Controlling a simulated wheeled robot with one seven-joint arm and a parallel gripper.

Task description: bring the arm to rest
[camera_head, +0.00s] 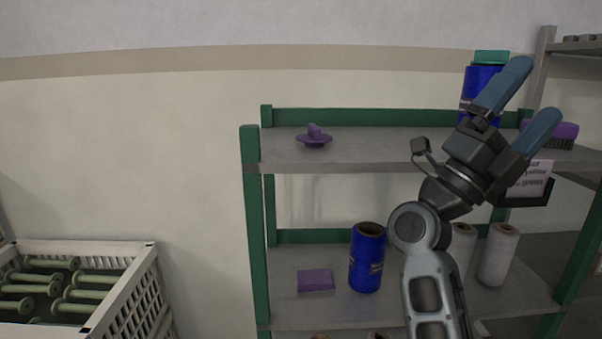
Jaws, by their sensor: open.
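My gripper (525,105) is raised in front of the right part of the shelf rack, with its two blue fingers pointing up and to the right. The fingers are spread apart with nothing between them, so it is open and empty. My arm (432,285) comes up from the bottom edge, bends at a joint and leans right. It hides part of both shelf boards and part of a white spool behind it. A blue can with a teal lid (482,80) stands on the upper shelf behind the fingers, partly covered by them.
The green-framed rack (252,220) holds a purple lid (314,137) above, and a blue can (367,258), purple block (315,281) and white spools (498,254) below. A purple brush (562,133) and a sign (530,182) are near the gripper. A white crate (138,290) holds green bobbins.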

